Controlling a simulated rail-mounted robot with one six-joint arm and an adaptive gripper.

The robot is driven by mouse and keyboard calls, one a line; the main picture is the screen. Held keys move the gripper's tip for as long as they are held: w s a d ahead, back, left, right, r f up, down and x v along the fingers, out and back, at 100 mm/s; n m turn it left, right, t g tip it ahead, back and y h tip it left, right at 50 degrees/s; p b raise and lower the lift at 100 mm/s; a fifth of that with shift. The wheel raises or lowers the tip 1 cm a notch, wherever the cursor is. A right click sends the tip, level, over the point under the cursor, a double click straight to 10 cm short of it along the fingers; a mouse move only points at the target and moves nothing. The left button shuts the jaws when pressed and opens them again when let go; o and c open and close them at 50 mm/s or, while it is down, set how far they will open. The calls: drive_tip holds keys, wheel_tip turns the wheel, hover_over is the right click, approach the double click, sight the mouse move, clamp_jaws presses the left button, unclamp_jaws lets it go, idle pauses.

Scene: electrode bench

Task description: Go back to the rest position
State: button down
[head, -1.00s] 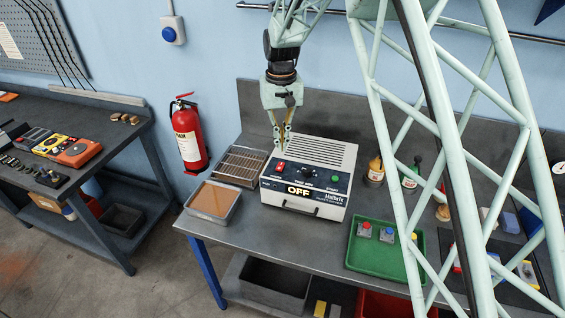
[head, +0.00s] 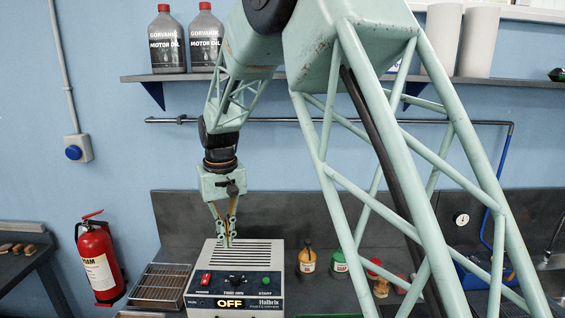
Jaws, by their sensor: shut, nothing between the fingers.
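My gripper (head: 228,242) points down in the head view, its fingers together and empty. It is over the vented top of the grey Halbrix bench unit (head: 235,286), whose display reads OFF. The fingertips appear just at or above the vents; I cannot tell whether they touch. The unit has a red power switch (head: 206,279) at its left and a green start button at its right.
A wire rack tray (head: 160,286) sits left of the unit, and small bottles (head: 307,262) stand to its right. A red fire extinguisher (head: 98,262) hangs at left. Overhead are a shelf with oil bottles (head: 167,42) and a wall pipe (head: 270,122).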

drive_tip(key=s+d+r+m+t+b, duration=0.1)
drive_tip(key=s+d+r+b, duration=0.1)
drive_tip(key=s+d+r, duration=0.35)
drive_tip(key=s+d+r+m+b, duration=0.1)
drive_tip(key=s+d+r+b, duration=0.15)
drive_tip(key=s+d, duration=0.6)
drive_tip(key=s+d+r+t+b, duration=0.15)
drive_tip(key=s+d+r, duration=0.3)
drive_tip(key=d, duration=0.55)
drive_tip(key=s+d+f+m+b, duration=0.1)
drive_tip(key=s+d, duration=0.3)
drive_tip(key=s, duration=0.5)
drive_tip(key=s+d+f+m+b, duration=0.1)
drive_tip(key=s+d+f+b, duration=0.2)
drive_tip(key=s, duration=0.6)
drive_tip(key=s+d+f+m+b, duration=0.1)
drive_tip(key=s+d+f+b, duration=0.1)
drive_tip(key=s+d, duration=0.5)
drive_tip(key=s+t, duration=0.1)
drive_tip(key=s, duration=0.2)
drive_tip(key=shift+f+b, duration=0.3)
drive_tip(key=shift+b, duration=0.1)
drive_tip(key=shift+r, duration=0.1)
